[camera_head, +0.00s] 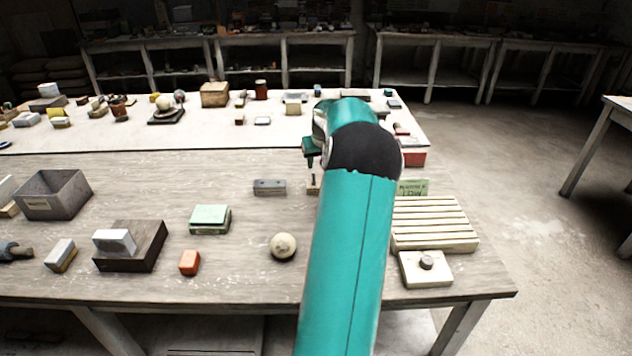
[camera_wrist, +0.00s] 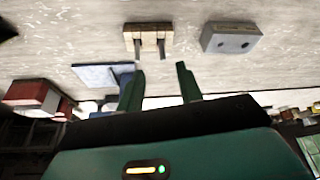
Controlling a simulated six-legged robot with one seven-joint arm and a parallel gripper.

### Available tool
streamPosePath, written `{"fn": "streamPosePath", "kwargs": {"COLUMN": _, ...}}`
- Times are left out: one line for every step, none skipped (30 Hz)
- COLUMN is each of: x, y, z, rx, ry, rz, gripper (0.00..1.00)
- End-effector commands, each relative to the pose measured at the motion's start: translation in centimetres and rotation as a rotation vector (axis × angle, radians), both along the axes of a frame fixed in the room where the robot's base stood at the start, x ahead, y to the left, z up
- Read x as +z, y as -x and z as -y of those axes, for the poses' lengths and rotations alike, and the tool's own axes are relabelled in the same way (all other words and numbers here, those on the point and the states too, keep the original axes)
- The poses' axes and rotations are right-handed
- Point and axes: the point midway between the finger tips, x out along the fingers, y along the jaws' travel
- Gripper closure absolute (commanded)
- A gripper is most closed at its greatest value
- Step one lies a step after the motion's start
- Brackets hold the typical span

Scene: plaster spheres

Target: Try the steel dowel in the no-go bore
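A small wooden block (camera_head: 313,190) stands on the table beneath my gripper, with a dark upright pin (camera_head: 313,178) on it. In the wrist view the wooden block (camera_wrist: 148,29) carries two grey pins, one at left (camera_wrist: 138,49) and one at right (camera_wrist: 161,48); I cannot tell which is the steel dowel. A grey block (camera_head: 270,187) with two bores lies just left of it; it also shows in the wrist view (camera_wrist: 228,38). Which bore is no-go is unreadable. My gripper (camera_head: 310,157) points down above the wooden block. Its fingers (camera_wrist: 160,88) are apart with nothing between them.
A cream ball (camera_head: 283,246) and green box (camera_head: 210,219) lie nearer. A slatted rack (camera_head: 432,223) and white block with a knob (camera_head: 426,269) are at right. A red box (camera_head: 413,157) stands behind. Table around the grey block is clear.

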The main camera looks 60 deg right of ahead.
Motion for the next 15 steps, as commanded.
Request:
{"fn": "streamPosePath", "kwargs": {"x": -1.1, "y": -0.4, "z": 0.2, "rx": 0.001, "ry": -0.003, "rz": 0.001, "gripper": 0.64}}
{"fn": "streamPosePath", "kwargs": {"x": -1.6, "y": -0.5, "z": 0.4, "rx": 0.001, "ry": -0.003, "rz": 0.0, "gripper": 0.64}}
{"fn": "streamPosePath", "kwargs": {"x": -2.3, "y": -0.7, "z": 0.6, "rx": 0.001, "ry": -0.003, "rz": 0.0, "gripper": 0.64}}
{"fn": "streamPosePath", "kwargs": {"x": -2.8, "y": -0.9, "z": 0.8, "rx": 0.001, "ry": -0.002, "rz": 0.001, "gripper": 0.64}}
{"fn": "streamPosePath", "kwargs": {"x": -3.1, "y": -1.0, "z": 0.9, "rx": 0.001, "ry": -0.001, "rz": 0.001, "gripper": 0.64}}
{"fn": "streamPosePath", "kwargs": {"x": -3.6, "y": -1.1, "z": 1.1, "rx": 0.0, "ry": -0.001, "rz": 0.001, "gripper": 0.64}}
{"fn": "streamPosePath", "kwargs": {"x": -3.9, "y": -1.2, "z": 1.2, "rx": 0.001, "ry": 0.0, "rz": 0.0, "gripper": 0.64}}
{"fn": "streamPosePath", "kwargs": {"x": -4.1, "y": -1.2, "z": 1.3, "rx": 0.001, "ry": 0.0, "rz": 0.0, "gripper": 0.64}}
{"fn": "streamPosePath", "kwargs": {"x": -4.2, "y": -1.3, "z": 1.3, "rx": 0.001, "ry": 0.001, "rz": 0.0, "gripper": 0.64}}
{"fn": "streamPosePath", "kwargs": {"x": -4.4, "y": -1.3, "z": 1.4, "rx": 0.0, "ry": 0.001, "rz": 0.001, "gripper": 0.64}}
{"fn": "streamPosePath", "kwargs": {"x": -4.5, "y": -1.4, "z": 1.5, "rx": 0.0, "ry": 0.001, "rz": 0.001, "gripper": 0.64}}
{"fn": "streamPosePath", "kwargs": {"x": -4.8, "y": -1.5, "z": 1.6, "rx": -0.001, "ry": 0.0, "rz": 0.0, "gripper": 0.64}}
{"fn": "streamPosePath", "kwargs": {"x": -5.1, "y": -1.6, "z": 1.7, "rx": -0.001, "ry": -0.001, "rz": 0.001, "gripper": 0.64}}
{"fn": "streamPosePath", "kwargs": {"x": -5.4, "y": -1.7, "z": 1.9, "rx": -0.002, "ry": -0.001, "rz": 0.001, "gripper": 0.64}}
{"fn": "streamPosePath", "kwargs": {"x": -6.0, "y": -2.0, "z": 2.1, "rx": -0.002, "ry": -0.001, "rz": 0.0, "gripper": 0.64}}
